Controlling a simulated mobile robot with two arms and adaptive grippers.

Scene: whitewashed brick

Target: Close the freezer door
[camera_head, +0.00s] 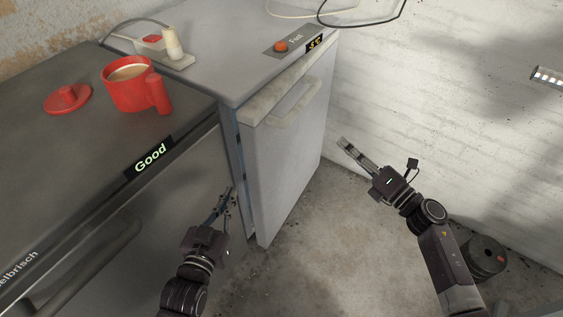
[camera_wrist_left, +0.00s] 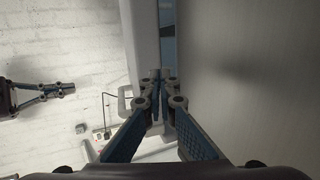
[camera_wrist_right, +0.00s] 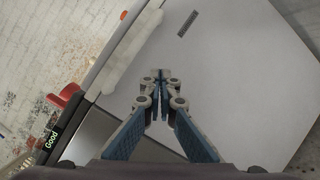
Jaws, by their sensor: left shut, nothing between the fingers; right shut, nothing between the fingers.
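The freezer (camera_head: 225,60) is the pale grey box at the back, with an orange-red knob on top. Its door (camera_head: 285,155) stands slightly ajar, with a narrow gap showing bluish at its left edge. The door's handle (camera_head: 296,104) is near the top of its face. My left gripper (camera_head: 226,192) is shut and empty, just left of the door's free edge; in the left wrist view (camera_wrist_left: 160,78) it points at the gap. Contact cannot be told. My right gripper (camera_head: 343,142) is shut and empty, to the right of the door and apart from it; its wrist view shows the door's face (camera_wrist_right: 230,85).
A dark appliance (camera_head: 50,150) labelled Good stands left of the freezer. It bears a red mug (camera_head: 122,92) and a red lid (camera_head: 67,99). A dark cylinder (camera_head: 485,258) is on the floor at right. A white brick wall (camera_head: 430,90) stands behind. Floor before the door is clear.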

